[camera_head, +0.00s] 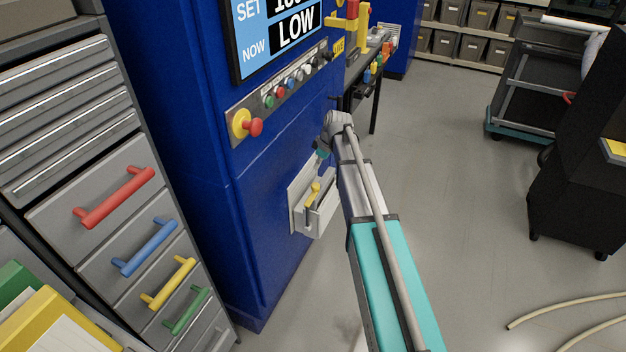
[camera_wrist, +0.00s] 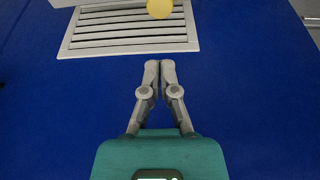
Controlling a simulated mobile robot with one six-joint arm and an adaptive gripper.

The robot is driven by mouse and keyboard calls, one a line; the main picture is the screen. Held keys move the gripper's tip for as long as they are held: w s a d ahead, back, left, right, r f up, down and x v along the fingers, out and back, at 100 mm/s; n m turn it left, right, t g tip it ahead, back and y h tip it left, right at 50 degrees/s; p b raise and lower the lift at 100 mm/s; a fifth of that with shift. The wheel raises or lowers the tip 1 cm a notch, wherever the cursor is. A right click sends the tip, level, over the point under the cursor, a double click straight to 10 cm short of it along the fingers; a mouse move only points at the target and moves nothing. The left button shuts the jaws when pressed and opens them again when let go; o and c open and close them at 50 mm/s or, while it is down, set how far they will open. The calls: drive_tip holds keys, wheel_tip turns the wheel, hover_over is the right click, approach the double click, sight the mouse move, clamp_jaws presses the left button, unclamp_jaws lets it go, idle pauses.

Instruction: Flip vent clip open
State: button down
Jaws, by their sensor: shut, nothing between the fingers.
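The vent clip is a yellow lever (camera_head: 312,195) on a pale grey vent box (camera_head: 322,218) low on the blue machine's side. Its rounded yellow end (camera_wrist: 159,8) shows at the top edge of the wrist view, in front of a slatted grille (camera_wrist: 85,38). My gripper (camera_wrist: 160,64) is shut and empty, its fingertips together over the blue panel. The fingertips are apart from the clip, which lies further up the picture. In the head view my gripper is small, just above the clip and partly hidden by my arm.
A yellow and red knob (camera_head: 242,124) and a row of small buttons (camera_head: 291,83) sit above the vent on the blue machine (camera_head: 190,120). A grey drawer cabinet (camera_head: 95,265) stands at left. A dark cart (camera_head: 540,80) is at right. The floor between is mostly clear.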

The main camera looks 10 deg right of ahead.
sight(312, 194)
drive_tip(key=shift+f, duration=0.2)
drive_tip(key=b+x, duration=0.9)
drive_tip(key=shift+w+a+f, duration=0.1)
drive_tip(key=shift+a+f, duration=0.1)
drive_tip(key=shift+f, duration=0.1)
idle(0.5)
